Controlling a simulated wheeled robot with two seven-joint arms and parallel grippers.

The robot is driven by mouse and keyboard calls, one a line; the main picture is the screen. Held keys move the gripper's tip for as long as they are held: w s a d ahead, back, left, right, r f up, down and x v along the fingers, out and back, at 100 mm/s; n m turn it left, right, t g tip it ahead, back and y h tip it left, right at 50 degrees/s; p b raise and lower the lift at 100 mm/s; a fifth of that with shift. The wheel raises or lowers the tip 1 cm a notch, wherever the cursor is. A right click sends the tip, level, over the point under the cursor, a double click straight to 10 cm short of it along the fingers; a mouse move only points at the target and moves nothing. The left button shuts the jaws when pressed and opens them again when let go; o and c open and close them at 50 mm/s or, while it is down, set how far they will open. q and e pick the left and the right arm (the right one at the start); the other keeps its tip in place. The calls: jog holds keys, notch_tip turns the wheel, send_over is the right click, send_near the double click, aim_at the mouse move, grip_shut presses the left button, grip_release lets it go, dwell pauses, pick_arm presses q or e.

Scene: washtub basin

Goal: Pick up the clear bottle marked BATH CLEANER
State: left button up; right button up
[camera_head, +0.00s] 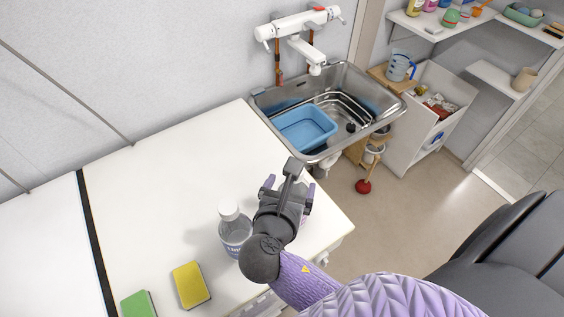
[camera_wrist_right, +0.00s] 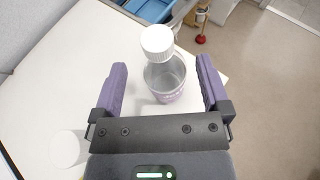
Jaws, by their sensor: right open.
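My right gripper (camera_head: 288,187) is open over the white worktop near its right edge. In the right wrist view its two purple fingers (camera_wrist_right: 161,66) stand either side of a clear bottle (camera_wrist_right: 168,80) with a white ribbed cap, apart from it on both sides. This bottle's pinkish label is too small to read, and in the head view my gripper hides most of it. A second clear bottle (camera_head: 235,236) with a white cap stands upright left of my gripper; its label is not legible. A white cap (camera_wrist_right: 66,149) shows at lower left in the wrist view. My left gripper is out of view.
A yellow sponge (camera_head: 190,285) and a green sponge (camera_head: 139,305) lie at the front of the worktop (camera_head: 170,190). A steel sink (camera_head: 333,157) with a blue basin (camera_head: 306,128) is beyond it. The worktop's back half is clear.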

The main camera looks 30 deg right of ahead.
jog(key=shift+w+d+f+b, duration=0.15)
jog(key=shift+w+d+f, duration=0.25)
jog(key=shift+d, duration=0.1)
jog(key=shift+w+d+f+b, duration=0.15)
jog(key=shift+w+d+f, duration=0.15)
jog(key=shift+d, duration=0.2)
jog(key=x, duration=0.3)
jog(key=b+x, duration=0.1)
jog(key=shift+w+f, duration=0.1)
jog(key=shift+w, duration=0.5)
jog(key=shift+w+d+f, duration=0.1)
jog(key=shift+w+d, duration=0.1)
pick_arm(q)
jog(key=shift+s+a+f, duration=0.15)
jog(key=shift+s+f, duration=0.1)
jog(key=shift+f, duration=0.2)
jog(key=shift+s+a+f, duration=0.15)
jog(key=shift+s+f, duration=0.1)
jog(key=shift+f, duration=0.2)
pick_arm(e)
grip_shut()
